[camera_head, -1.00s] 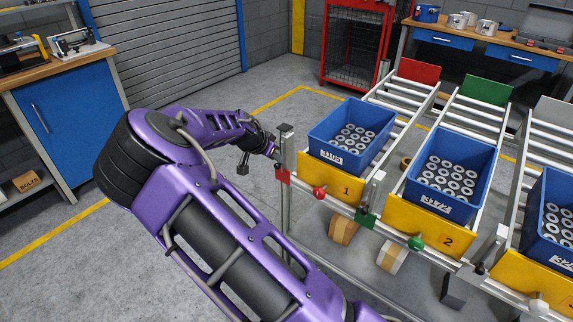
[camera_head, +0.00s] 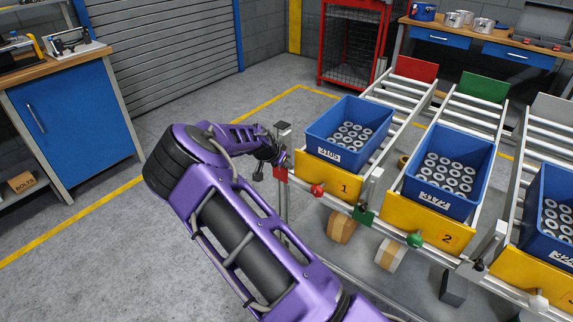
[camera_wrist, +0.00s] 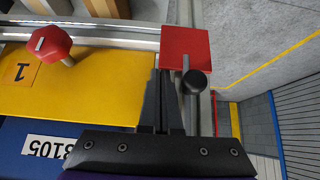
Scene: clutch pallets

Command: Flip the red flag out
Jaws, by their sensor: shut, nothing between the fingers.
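The red flag (camera_head: 281,174) is a small square plate on the post at the left end of lane 1. In the wrist view the red flag (camera_wrist: 186,47) shows its flat face, with a black round knob (camera_wrist: 196,82) on a rod beside it. My gripper (camera_wrist: 161,75) is shut and empty, its fingertips just below the flag's lower left edge in that picture; I cannot tell whether they touch. In the head view my gripper (camera_head: 284,160) is small and partly hidden, close beside the post and flag.
Lane 1 has a yellow front plate (camera_head: 315,176), a red knob (camera_head: 317,190) and a blue crate (camera_head: 370,150) of metal rings. A green flag (camera_head: 363,213) marks lane 2, whose blue crate (camera_head: 462,205) stands to the right. The floor (camera_head: 150,250) at left is free.

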